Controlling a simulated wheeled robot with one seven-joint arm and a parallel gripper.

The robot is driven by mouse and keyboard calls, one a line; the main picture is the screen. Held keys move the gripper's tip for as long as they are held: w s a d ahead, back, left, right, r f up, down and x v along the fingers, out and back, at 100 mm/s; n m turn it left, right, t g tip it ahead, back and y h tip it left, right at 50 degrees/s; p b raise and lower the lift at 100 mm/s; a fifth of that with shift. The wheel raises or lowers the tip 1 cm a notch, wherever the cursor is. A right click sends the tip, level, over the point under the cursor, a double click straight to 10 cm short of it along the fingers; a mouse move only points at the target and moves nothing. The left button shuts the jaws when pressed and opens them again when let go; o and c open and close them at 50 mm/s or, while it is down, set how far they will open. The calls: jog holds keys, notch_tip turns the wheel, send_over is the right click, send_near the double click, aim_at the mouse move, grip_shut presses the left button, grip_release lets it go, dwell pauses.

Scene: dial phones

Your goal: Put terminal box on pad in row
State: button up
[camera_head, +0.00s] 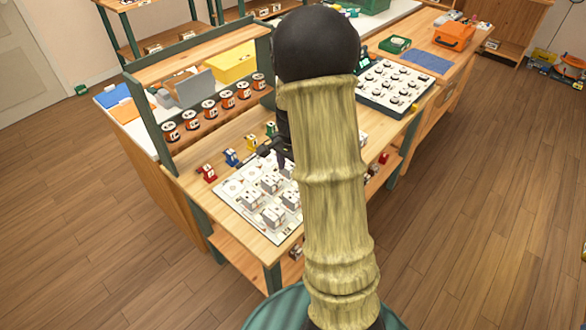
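Several white terminal boxes stand on a white board (282,236) on the wooden bench, among them a front one (273,216), one to its left (250,199) and one to its right (291,200). The boxes sit in rows on the board's printed pads. A bare pad (233,187) shows at the board's left side. My arm covers the right part of the board. A dark part of my gripper (279,152) shows just left of my arm, above the far side of the board. Its fingertips are not clear, and I cannot tell whether it holds anything.
Small red (207,173), blue (231,158) and green (271,129) pieces stand along the board's far left. A rack of orange reels (210,109) stands behind them. A tray of round parts (393,88) lies at the back right.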

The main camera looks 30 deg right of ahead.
jog(key=s+a+r+n+t, duration=0.1)
jog(key=s+a+r+n, duration=0.1)
jog(key=s+a+n, duration=0.4)
jog(key=s+a+r+n+t, duration=0.1)
jog(key=s+a+r+n, duration=0.2)
jog(key=s+a+n, duration=0.3)
jog(key=shift+s+a+r+n+t, duration=0.25)
jog(key=shift+a+r+n+t, duration=0.1)
jog(key=shift+a+n, duration=0.55)
jog(key=shift+d, duration=0.2)
